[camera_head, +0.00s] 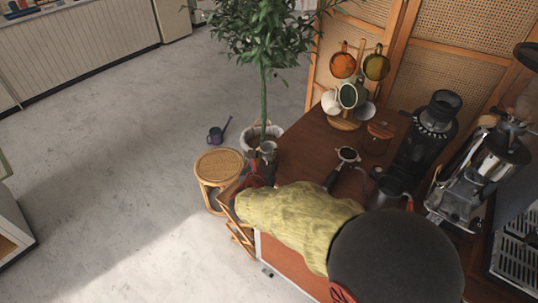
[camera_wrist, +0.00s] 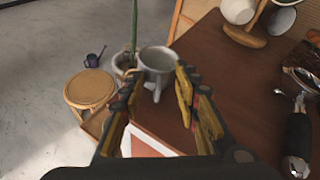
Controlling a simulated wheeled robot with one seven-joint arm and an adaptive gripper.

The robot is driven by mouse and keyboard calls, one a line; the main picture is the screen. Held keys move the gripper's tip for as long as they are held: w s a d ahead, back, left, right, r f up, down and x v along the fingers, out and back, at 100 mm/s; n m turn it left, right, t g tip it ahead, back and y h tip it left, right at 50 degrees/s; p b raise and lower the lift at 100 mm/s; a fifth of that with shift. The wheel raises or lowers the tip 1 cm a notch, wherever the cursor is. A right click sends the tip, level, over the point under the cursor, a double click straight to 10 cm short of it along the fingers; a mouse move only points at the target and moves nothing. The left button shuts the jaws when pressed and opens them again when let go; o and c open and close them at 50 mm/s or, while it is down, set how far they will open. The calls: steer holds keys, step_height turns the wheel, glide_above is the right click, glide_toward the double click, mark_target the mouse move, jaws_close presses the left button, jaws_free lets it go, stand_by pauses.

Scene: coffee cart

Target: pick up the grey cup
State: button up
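The grey cup (camera_wrist: 158,60) is straight ahead of my gripper in the wrist view, with its open mouth up and its handle toward the camera. In the head view the cup (camera_head: 268,148) shows small by the left edge of the brown cart top (camera_head: 310,155). My gripper (camera_wrist: 160,78) has its two fingers apart, one on each side of the cup's lower part in the picture. I cannot tell whether they touch it. In the head view my gripper (camera_head: 262,172) is partly hidden by the yellow-green sleeve of my arm.
A mug tree with several mugs (camera_head: 344,95) stands at the back of the cart. A portafilter (camera_head: 346,156), grinder and coffee machine are to the right. A potted plant (camera_head: 263,85) and a round stool (camera_head: 219,166) stand left of the cart.

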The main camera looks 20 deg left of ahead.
jaws_close()
stand_by(0.7)
